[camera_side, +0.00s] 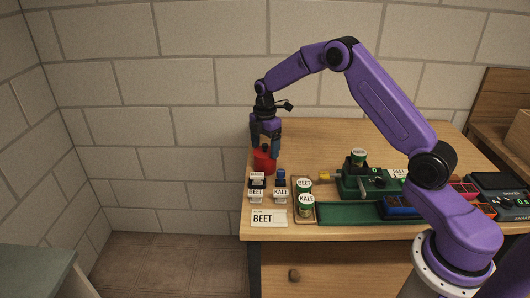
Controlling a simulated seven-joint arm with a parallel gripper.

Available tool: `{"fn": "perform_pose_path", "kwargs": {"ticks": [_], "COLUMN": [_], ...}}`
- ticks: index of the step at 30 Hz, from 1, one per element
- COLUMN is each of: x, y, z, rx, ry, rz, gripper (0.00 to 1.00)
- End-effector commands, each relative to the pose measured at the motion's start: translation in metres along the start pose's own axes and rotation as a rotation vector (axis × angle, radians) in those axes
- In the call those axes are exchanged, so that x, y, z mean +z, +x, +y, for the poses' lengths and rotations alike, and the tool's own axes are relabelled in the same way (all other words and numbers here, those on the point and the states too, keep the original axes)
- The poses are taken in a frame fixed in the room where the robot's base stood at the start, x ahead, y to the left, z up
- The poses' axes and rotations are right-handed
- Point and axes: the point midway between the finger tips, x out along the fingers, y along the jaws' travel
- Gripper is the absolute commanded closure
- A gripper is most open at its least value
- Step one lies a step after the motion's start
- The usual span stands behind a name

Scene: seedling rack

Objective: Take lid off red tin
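The red tin (264,164) stands near the left edge of the wooden table, with a red top. My gripper (265,152) points straight down at the tin, with dark fingers on either side of its upper part. The lid is small and partly covered by the fingers. I cannot tell whether the fingers touch the lid or are closed on it.
Small labelled blocks and a BEET card (269,218) stand in front of the tin. Two green cans (306,207) sit on a small tray to the right. A green device (366,183) carries another can. The table's back left is clear.

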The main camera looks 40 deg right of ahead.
Motion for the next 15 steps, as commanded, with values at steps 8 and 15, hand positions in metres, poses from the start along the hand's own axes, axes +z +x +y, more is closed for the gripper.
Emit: {"fn": "perform_pose_path", "kwargs": {"ticks": [8, 15], "x": [-0.0001, -0.0003], "y": [-0.0004, -0.0052], "z": [0.0001, 0.0005], "rx": [0.0, 0.002], "ry": [0.0, -0.001], "rz": [0.0, 0.0], "gripper": [0.46, 0.46]}}
